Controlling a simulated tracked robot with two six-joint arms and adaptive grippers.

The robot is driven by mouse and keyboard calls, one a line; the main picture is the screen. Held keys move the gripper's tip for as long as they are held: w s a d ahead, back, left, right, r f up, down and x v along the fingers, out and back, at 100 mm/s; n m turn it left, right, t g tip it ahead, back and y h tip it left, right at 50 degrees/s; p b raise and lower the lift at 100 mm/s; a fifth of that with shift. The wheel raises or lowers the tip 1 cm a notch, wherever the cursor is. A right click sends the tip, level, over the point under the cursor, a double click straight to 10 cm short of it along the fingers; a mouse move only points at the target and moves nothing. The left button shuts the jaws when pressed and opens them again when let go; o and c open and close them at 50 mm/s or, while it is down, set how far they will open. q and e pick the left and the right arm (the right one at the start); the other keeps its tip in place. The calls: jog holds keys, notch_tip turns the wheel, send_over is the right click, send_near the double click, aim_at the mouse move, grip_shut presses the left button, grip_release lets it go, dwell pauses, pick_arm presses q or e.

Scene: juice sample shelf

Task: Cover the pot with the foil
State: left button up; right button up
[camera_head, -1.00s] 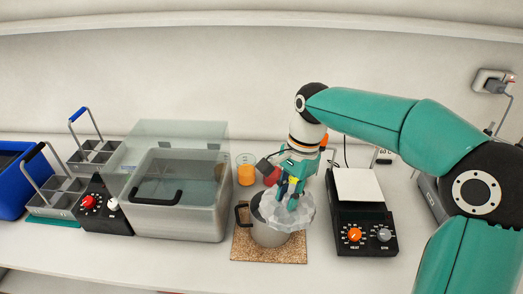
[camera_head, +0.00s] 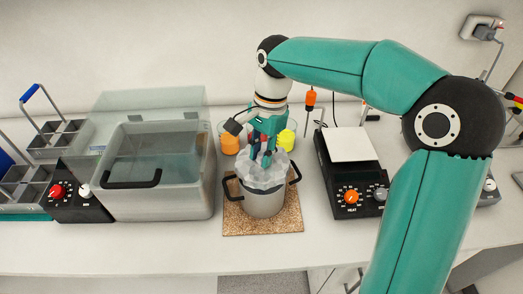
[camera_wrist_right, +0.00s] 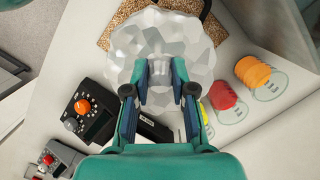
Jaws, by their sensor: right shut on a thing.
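The pot (camera_head: 264,204) is a grey metal pot with two black handles, standing upright on a cork mat (camera_head: 235,222). The foil (camera_head: 262,176) is a crumpled silver sheet lying over the pot's mouth, centred between the handles. In the right wrist view the foil (camera_wrist_right: 165,35) spreads wide under my fingers and hides the pot's opening. My right gripper (camera_head: 264,160) points down from above, shut on the middle of the foil; it also shows in the right wrist view (camera_wrist_right: 162,95). My left gripper is not in view.
A hotplate (camera_head: 350,180) stands right of the mat. A water bath with a raised clear lid (camera_head: 160,175) stands close on the left. Beakers with orange (camera_head: 230,143) and yellow (camera_head: 286,138) contents stand behind the pot. The bench front (camera_head: 150,250) is clear.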

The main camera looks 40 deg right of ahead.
jog(key=shift+f+b, duration=0.6)
jog(key=shift+f, duration=0.3)
jog(key=shift+f+b, duration=0.8)
jog(key=shift+f, duration=0.4)
jog(key=o, duration=1)
jog(key=r, duration=0.3)
jog(key=d+r, duration=0.1)
jog(key=r, duration=0.3)
jog(key=d+r, duration=0.1)
jog(key=r, duration=0.2)
jog(key=shift+w+r, duration=0.25)
jog(key=shift+r, duration=0.6)
